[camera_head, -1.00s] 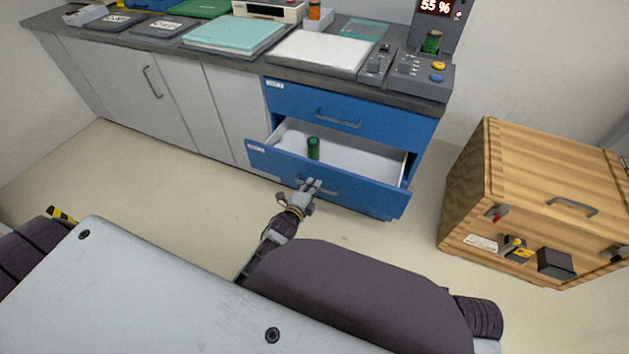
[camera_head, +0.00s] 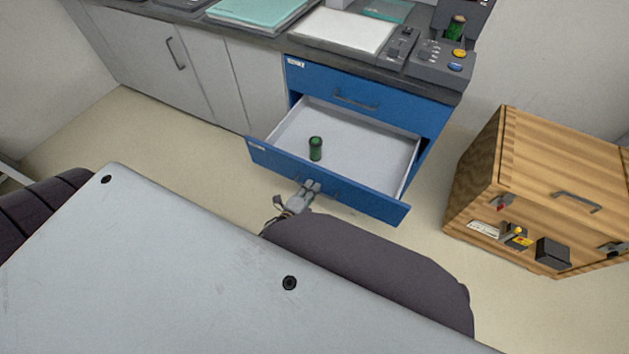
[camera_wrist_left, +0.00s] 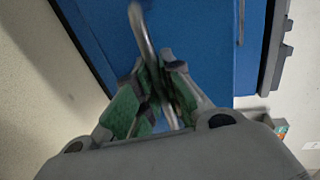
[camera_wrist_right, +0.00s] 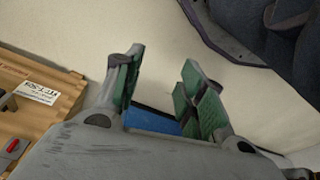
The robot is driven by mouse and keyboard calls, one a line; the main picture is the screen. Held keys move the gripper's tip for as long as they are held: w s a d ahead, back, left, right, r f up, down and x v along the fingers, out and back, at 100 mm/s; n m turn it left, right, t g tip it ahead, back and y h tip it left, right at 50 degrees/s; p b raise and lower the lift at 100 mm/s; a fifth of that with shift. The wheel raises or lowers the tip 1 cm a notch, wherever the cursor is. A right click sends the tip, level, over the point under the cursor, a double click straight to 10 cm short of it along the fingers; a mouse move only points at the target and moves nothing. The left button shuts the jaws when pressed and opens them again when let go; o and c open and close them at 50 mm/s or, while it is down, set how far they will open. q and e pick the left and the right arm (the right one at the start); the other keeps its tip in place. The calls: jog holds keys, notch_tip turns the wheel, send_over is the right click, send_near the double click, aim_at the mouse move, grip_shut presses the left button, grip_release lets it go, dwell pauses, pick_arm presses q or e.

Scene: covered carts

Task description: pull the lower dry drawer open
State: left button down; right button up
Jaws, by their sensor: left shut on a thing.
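The lower blue drawer (camera_head: 370,203) is pulled well out of the cabinet in the head view, its white inside showing. A green cylinder (camera_head: 316,148) stands inside it, toward the front left. My left gripper (camera_head: 309,187) is at the drawer's front. In the left wrist view, my left gripper (camera_wrist_left: 160,88) is shut on the drawer's metal handle (camera_wrist_left: 143,35), which passes between its green-padded fingers. My right gripper (camera_wrist_right: 160,90) shows only in its own wrist view, with fingers apart and nothing between them.
The upper blue drawer (camera_head: 375,104) is shut above it. A wooden crate (camera_head: 545,190) with a handle and latches stands on the floor to the right. The worktop bears a teal folder (camera_head: 262,10) and a control box (camera_head: 440,62). Floor between drawer and crate is clear.

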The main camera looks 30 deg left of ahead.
pick_arm(q)
jog(key=shift+s+f+p, duration=0.1)
jog(key=shift+s+p, duration=0.2)
jog(key=shift+s, duration=0.9)
pick_arm(e)
jog(key=shift+s+d+f, duration=0.15)
jog(key=shift+s+f, duration=0.35)
jog(key=shift+f, duration=0.35)
pick_arm(q)
jog(key=c, duration=1.5)
grip_release()
pick_arm(e)
jog(key=shift+w+r, duration=0.1)
jog(key=shift+r, duration=0.05)
pick_arm(q)
jog(key=shift+r, duration=0.2)
